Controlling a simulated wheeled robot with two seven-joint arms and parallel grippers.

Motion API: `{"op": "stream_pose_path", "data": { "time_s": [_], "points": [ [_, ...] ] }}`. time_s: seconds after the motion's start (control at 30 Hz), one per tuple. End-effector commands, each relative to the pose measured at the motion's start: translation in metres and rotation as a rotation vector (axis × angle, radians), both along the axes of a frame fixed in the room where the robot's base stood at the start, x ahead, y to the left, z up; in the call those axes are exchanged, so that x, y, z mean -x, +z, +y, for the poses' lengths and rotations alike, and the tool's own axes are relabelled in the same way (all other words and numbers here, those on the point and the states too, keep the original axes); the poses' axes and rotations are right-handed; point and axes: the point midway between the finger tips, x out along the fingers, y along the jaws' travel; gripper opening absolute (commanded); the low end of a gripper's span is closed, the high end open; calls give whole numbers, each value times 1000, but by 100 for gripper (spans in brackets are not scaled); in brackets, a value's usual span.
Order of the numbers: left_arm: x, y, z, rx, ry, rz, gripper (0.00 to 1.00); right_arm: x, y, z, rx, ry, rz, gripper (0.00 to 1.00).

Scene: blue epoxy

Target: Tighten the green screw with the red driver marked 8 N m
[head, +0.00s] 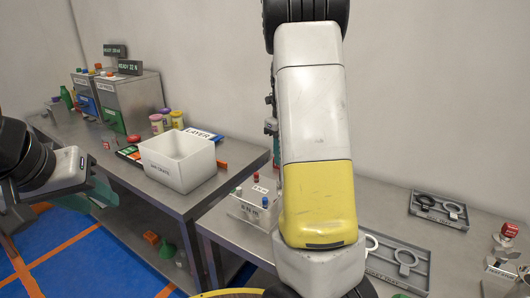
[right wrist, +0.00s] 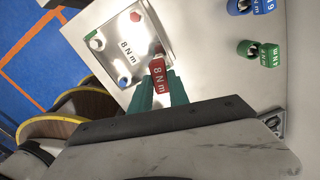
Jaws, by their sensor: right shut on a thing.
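My right gripper (right wrist: 157,90) is shut on the red driver (right wrist: 158,70), whose label reads 8 N m. It holds the driver over one edge of a metal block (right wrist: 112,62) marked 8 N m; the driver's tip is hidden. In the head view the block (head: 246,212) bears a green screw (head: 238,190), a red screw (head: 256,178) and a blue screw (head: 265,202). The red screw (right wrist: 136,15) and blue screw (right wrist: 122,82) also show in the right wrist view. My left gripper (head: 98,192) is at the far left, clear of the block; its opening is unclear.
A white bin (head: 178,162) is on the left bench. A grey tray (head: 440,211) with ring-shaped parts lies on the right bench. My right arm hides the middle of the head view.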

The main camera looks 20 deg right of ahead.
Motion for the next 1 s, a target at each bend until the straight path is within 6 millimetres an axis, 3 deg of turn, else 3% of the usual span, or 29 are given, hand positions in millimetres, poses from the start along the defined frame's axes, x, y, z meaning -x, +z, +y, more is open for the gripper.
{"op": "stream_pose_path", "data": {
  "time_s": [0.47, 1.0],
  "points": [
    [0, 0, 0, 0, 0, 0, 36, 0, 2, 0, 0, 53, -1, 0],
    [0, 0, 0, 0, 0, 0, 36, 0, 24, 0, 0, 53, -1, 0]
  ]
}}
